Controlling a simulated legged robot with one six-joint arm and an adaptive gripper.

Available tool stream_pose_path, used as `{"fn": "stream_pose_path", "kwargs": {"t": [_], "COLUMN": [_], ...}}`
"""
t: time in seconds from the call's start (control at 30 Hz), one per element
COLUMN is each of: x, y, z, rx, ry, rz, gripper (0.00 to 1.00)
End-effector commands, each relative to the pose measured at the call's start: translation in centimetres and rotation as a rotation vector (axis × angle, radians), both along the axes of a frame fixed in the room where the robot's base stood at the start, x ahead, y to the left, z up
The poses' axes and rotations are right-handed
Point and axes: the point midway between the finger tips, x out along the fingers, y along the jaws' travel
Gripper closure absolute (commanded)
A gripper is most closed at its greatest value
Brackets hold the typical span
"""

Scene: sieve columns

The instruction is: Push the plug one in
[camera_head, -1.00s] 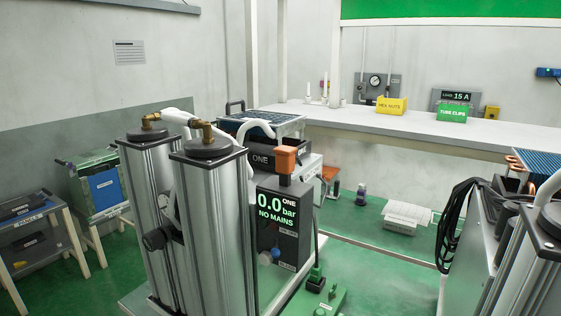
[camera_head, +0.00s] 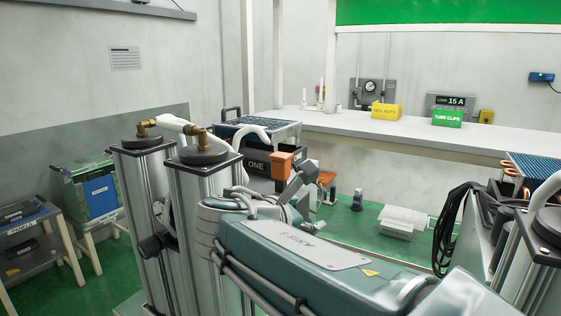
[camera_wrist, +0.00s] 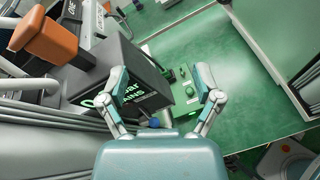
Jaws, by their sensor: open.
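A low green unit (camera_wrist: 186,100) with small dark fittings lies on the floor beyond my fingertips in the wrist view. One of these fittings may be the plug, but it is too small to tell. The dark display box (camera_wrist: 130,75) of column one stands to its left, its green lettering partly covered by my left finger. My gripper (camera_wrist: 162,78) is open and empty, its fingers spread above the floor unit. In the head view my gripper (camera_head: 300,183) is beside the orange block (camera_head: 281,163) on the ONE unit. My arm hides the display and floor unit there.
Two metal columns (camera_head: 203,200) stand at the left of my arm. Another machine (camera_head: 490,235) with black cables stands at the right. A workbench (camera_head: 400,133) runs along the back wall. Green floor (camera_wrist: 235,65) is clear to the right of the unit.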

Motion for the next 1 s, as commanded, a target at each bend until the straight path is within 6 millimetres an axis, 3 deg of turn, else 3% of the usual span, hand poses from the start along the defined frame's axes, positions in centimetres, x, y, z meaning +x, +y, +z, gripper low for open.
{"fn": "stream_pose_path", "kwargs": {"t": [0.03,0.1,0.2,0.3,0.47,1.0], "x": [1.1,2.2,3.1,3.4,4.2,11.6], "y": [2.3,5.0,7.9,9.3,8.9,4.0], "z": [1.1,2.7,4.4,5.3,5.6,5.5], "rx": [-0.112,-0.26,-0.417,-0.497,-0.517,-0.514], "ry": [0.001,-0.005,-0.017,-0.026,-0.028,-0.027], "rz": [0.056,0.112,0.159,0.178,0.178,0.178], "gripper": [0.17,0.17,0.17,0.17,0.17,0.17]}}
